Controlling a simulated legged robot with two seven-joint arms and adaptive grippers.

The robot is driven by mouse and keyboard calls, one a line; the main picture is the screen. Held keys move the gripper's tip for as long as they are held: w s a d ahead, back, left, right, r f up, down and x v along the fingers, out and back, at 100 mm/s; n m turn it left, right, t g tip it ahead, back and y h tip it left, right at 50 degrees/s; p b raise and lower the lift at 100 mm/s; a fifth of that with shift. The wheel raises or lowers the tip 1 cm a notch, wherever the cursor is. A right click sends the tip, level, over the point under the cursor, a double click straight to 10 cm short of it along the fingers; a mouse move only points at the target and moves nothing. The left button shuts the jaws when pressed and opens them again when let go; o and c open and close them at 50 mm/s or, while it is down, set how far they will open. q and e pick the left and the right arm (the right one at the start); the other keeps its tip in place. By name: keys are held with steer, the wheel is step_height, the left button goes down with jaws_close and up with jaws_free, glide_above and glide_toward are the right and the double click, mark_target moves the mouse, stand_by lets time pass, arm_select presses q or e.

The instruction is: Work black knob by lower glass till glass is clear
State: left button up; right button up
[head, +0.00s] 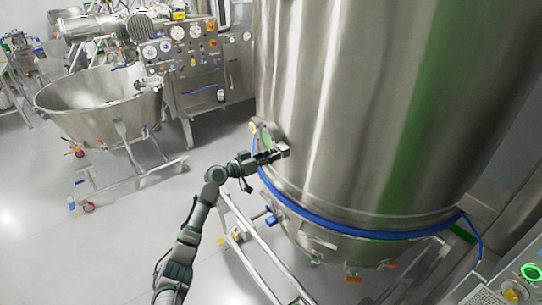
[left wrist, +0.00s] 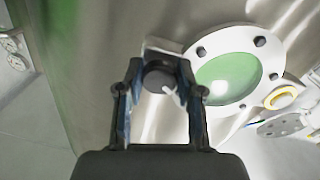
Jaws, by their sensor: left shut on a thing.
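The black knob (left wrist: 160,78) shows in the left wrist view between the fingertips of my left gripper (left wrist: 160,82), which is shut on it. The knob sits on a pale mount on the steel vessel wall. The lower glass (left wrist: 228,80) is a round sight glass in a bolted flange just right of the knob, and looks green. In the head view the glass (head: 265,138) is partly visible above my left gripper (head: 268,157), at the vessel's left side. The gripper hides the knob there. My right gripper is not in view.
The big steel vessel (head: 350,100) fills the right half, with a blue band (head: 345,229) around its lower edge. A conical bowl (head: 70,105) on a wheeled frame and a gauge panel stand at the back left. Grey floor between is clear.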

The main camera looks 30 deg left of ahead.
arm_select(q)
steer(key=n, duration=0.2)
steer(key=n+p, duration=0.1)
steer(key=n, duration=0.1)
steer(key=n+p, duration=0.1)
steer(key=n, duration=0.1)
steer(key=shift+a+r, duration=0.1)
steer(key=shift+r, duration=0.2)
steer(key=n+p, duration=0.2)
steer(key=n, duration=0.2)
steer(key=shift+r+n, duration=0.1)
steer(key=shift+n, duration=0.2)
steer(key=shift+n+p, duration=1)
steer(key=shift+n, duration=0.6)
